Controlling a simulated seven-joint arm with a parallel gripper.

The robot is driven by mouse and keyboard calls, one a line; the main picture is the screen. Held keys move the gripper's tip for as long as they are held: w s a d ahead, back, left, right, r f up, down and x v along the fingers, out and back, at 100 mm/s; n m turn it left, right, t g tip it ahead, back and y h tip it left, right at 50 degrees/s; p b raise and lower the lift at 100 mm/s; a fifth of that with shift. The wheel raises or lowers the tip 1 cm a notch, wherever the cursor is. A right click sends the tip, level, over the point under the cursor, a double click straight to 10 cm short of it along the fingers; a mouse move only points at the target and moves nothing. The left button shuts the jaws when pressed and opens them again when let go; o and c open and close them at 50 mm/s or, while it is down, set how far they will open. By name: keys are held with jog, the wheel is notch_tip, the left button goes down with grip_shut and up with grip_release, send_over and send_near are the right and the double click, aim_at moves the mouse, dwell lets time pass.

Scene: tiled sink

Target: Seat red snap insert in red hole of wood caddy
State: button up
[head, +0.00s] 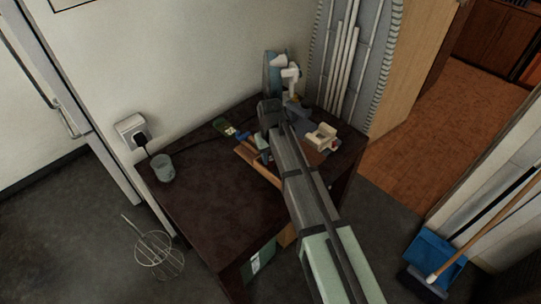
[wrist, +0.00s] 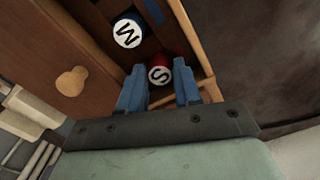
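The wood caddy (wrist: 60,50) fills the upper left of the wrist view, with a round wooden knob on its side. In the head view it shows as a brown wooden piece (head: 255,163) partly behind my arm. The red snap insert (wrist: 160,76), with a white cap marked S, shows between the blue fingertips of my gripper (wrist: 160,84). The fingers are apart, one on each side of it; whether they touch it is unclear. The red hole is not visible. In the head view the fingertips are mostly hidden by my arm.
A blue insert with a white lettered cap (wrist: 128,31) is close beyond the left finger. On the dark table (head: 205,205) are a grey cup (head: 162,168), a cream box-like item (head: 321,137) and bottles at the back. The table's front left is clear.

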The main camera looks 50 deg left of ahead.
aim_at(271, 159)
jog(key=shift+o, duration=0.2)
jog(key=shift+r, duration=0.1)
notch_tip(271, 159, up, 12)
dwell(0.6)
dwell(0.5)
